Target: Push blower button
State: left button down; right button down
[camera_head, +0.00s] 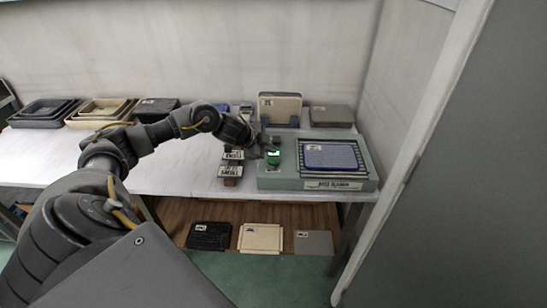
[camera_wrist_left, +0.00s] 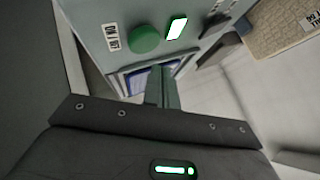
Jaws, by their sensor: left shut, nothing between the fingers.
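The blower is a grey-green box (camera_head: 273,184) on the right part of the table, with a label on its front. A round green button (camera_head: 274,160) sits on its left part, and it also shows in the left wrist view (camera_wrist_left: 145,40). Beside the button is a lit white-green indicator (camera_wrist_left: 177,27). My left gripper (camera_head: 264,146) is shut and empty, close to the button. In the left wrist view its fingers (camera_wrist_left: 162,86) point toward the box, below the button in the picture. I cannot tell whether they touch anything. My right gripper is not in view.
A blue panel (camera_head: 331,156) lies on the grille at the box's right. Small labelled blocks (camera_head: 232,170) stand left of the box. A beige panel (camera_head: 280,107) stands upright behind it. Stacked trays (camera_head: 100,109) are at the back left. Panels (camera_head: 261,237) lie on the lower shelf.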

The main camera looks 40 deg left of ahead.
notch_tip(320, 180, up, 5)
jog(key=p, duration=0.4)
dwell(0.3)
